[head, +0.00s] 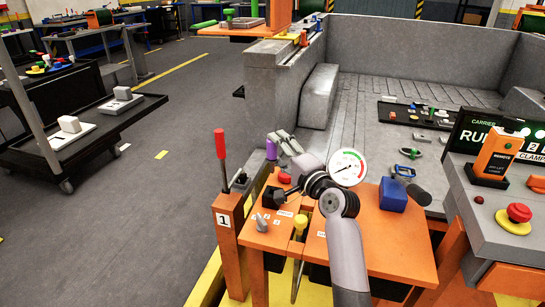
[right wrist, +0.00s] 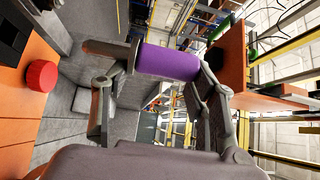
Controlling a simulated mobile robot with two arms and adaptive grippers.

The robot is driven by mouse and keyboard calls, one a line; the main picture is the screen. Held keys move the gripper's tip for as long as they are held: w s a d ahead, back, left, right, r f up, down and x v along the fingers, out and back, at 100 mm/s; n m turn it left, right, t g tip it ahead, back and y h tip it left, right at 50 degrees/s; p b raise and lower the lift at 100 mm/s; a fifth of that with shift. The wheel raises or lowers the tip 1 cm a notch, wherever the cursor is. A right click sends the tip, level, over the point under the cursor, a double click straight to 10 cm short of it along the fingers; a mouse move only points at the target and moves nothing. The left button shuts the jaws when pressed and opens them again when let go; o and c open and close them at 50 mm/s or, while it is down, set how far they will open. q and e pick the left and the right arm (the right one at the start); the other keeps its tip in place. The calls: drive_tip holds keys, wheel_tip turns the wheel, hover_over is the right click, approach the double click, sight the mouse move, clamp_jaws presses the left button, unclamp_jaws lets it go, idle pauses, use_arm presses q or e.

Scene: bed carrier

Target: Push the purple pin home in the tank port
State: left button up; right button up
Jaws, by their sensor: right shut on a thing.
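The purple pin (head: 271,149) is a short, smooth cylinder. It shows beside my right gripper (head: 284,143) in the head view, above the far left corner of the orange bench. In the right wrist view the purple pin (right wrist: 167,63) lies between the fingers of my right gripper (right wrist: 160,72), which is shut on it. I cannot make out the tank port for certain; my right arm covers part of the bench. My left gripper is not in view.
The orange bench (head: 385,255) carries a round gauge (head: 347,167), a red button (head: 284,178), a yellow-topped lever (head: 300,222) and a blue block (head: 392,195). A red-handled lever (head: 220,145) stands at its left. A grey console (head: 475,210) is at right.

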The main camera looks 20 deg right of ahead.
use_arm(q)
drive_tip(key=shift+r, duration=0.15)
use_arm(e)
drive_tip(key=shift+s+d+r, duration=0.1)
drive_tip(key=shift+r, duration=0.15)
wheel_tip(320, 180, down, 5)
drive_tip(key=shift+f+b, duration=0.1)
drive_tip(key=shift+b, duration=1.15)
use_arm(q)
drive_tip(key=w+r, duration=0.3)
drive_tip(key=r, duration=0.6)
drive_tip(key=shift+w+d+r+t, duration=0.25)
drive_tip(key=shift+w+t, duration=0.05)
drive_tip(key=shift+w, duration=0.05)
use_arm(e)
drive_tip(key=shift+f, duration=0.4)
